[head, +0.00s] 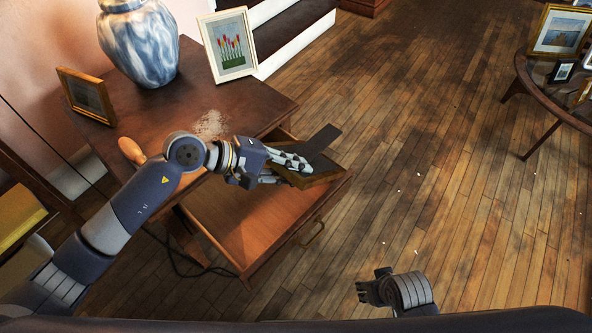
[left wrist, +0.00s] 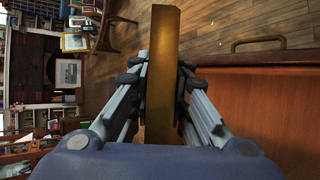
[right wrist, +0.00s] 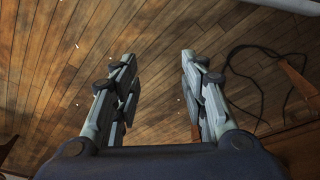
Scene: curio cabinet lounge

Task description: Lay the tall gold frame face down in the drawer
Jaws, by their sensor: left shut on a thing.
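The gold frame (head: 322,178) is held by my left gripper (head: 290,163) above the front of the open drawer. Its dark back seems to face up, with a dark stand flap (head: 321,138) sticking out; its picture side is hidden. In the left wrist view the gold edge of the frame (left wrist: 162,50) stands between the closed fingers (left wrist: 160,85). The wooden drawer (head: 235,207) is pulled out from the cabinet, and the part of its floor I see is bare. My right gripper (head: 372,288) is empty and open over the floor, as the right wrist view (right wrist: 157,75) shows.
On the cabinet top (head: 160,105) stand a blue and white vase (head: 138,45), a cream frame with red flowers (head: 229,45) and a small wooden frame (head: 87,96). A round table (head: 545,90) with frames is at the right. Floor between is mostly clear.

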